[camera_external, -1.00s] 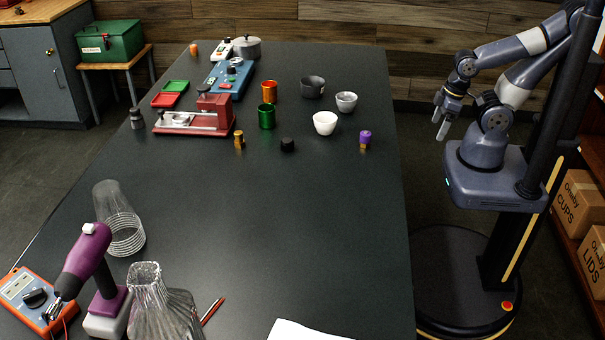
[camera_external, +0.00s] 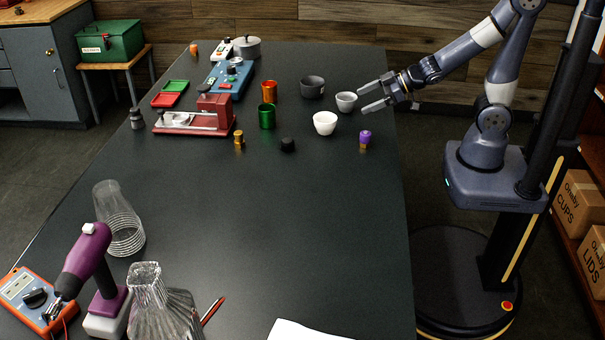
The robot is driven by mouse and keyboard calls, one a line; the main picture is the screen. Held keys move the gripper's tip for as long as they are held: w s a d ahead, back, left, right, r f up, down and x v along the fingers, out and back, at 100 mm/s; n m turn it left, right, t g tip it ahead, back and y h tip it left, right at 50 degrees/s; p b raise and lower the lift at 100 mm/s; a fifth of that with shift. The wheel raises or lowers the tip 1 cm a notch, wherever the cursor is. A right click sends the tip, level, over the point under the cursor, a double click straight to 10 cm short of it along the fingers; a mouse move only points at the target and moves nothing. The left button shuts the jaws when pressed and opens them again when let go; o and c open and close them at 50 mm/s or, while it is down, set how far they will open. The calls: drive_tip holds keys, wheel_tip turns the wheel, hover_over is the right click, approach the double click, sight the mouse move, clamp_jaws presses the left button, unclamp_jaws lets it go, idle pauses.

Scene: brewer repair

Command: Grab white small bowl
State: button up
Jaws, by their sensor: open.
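A small white bowl (camera_external: 325,123) stands upright on the dark table, right of the green cup. A light grey bowl (camera_external: 346,102) stands just behind and to its right. A dark grey bowl (camera_external: 312,87) stands farther back. My gripper (camera_external: 361,99) is open and empty, reaching in from the right over the table's right edge. Its fingers point left, close to the light grey bowl in the picture, and to the right of the white bowl. I cannot tell whether a finger touches the light grey bowl.
A purple-topped stopper (camera_external: 365,138) and a black knob (camera_external: 287,145) stand near the white bowl. A green cup (camera_external: 267,117) and an orange cup (camera_external: 269,92) are to its left.

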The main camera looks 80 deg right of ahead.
drive_tip(key=shift+w+a+r+n+t+y, duration=0.2)
drive_tip(key=shift+w+a+n+y, duration=0.1)
drive_tip(key=shift+w+a+y, duration=0.25)
drive_tip(key=shift+w+a+r+n+t+y, duration=0.1)
drive_tip(key=shift+w+a+n+t+y, duration=0.2)
drive_tip(key=shift+a+y, duration=0.35)
drive_tip(key=shift+w+a+f, duration=0.1)
drive_tip(key=shift+w, duration=0.2)
drive_tip(key=b, duration=0.1)
approach(315, 123)
drive_tip(key=shift+d+b+x, duration=0.15)
drive_tip(key=shift+d+x, duration=0.05)
drive_tip(key=shift+x, duration=1.1)
drive_tip(key=shift+d+b+x, duration=0.15)
drive_tip(key=shift+d+x, duration=0.05)
drive_tip(key=shift+x, duration=1.1)
drive_tip(key=shift+f, duration=0.2)
drive_tip(key=shift+c, duration=0.2)
drive_tip(key=c, duration=1)
